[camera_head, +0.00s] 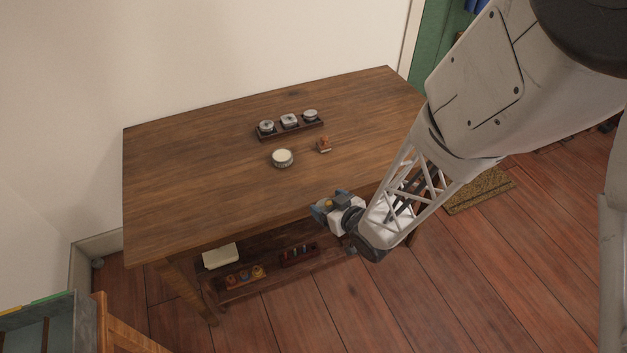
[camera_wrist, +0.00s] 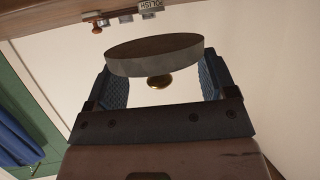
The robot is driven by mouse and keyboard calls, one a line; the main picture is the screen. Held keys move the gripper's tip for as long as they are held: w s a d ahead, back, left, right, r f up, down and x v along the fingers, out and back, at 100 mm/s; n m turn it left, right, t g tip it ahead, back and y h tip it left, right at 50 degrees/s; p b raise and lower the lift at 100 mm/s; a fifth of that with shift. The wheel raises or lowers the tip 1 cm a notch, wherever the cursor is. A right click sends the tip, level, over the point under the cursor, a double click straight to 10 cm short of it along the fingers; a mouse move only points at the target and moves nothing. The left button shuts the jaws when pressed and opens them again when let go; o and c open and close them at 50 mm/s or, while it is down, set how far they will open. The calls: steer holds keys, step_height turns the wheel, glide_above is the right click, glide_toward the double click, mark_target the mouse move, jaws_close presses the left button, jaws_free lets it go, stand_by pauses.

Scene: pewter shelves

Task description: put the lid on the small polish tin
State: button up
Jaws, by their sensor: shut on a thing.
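My gripper (camera_head: 322,210) is low at the front edge of the wooden table (camera_head: 190,200). In the wrist view its blue-padded fingers (camera_wrist: 158,85) are shut on a round grey lid (camera_wrist: 155,64) with a brass knob (camera_wrist: 160,82). The lid's broad dark face points away from the wrist, and the knob points toward it. In the head view I cannot make out the lid clearly. A small round tin (camera_head: 282,158) with a pale top stands alone on the table, behind and left of my gripper and apart from it.
A small wooden-handled thing (camera_head: 323,145) stands right of the lone tin. The lower shelf holds a cream block (camera_head: 220,256) and small racks. The table's left half is clear.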

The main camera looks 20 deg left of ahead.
steer(key=shift+w, duration=0.1)
glide_above(313, 181)
steer(key=shift+w+f, duration=0.15)
steer(key=shift+f, duration=0.55)
steer(key=shift+f, duration=0.15)
steer(key=shift+f, duration=1.6)
steer(key=shift+f, duration=0.2)
steer(key=o, duration=0.9)
steer(key=shift+r, duration=0.1)
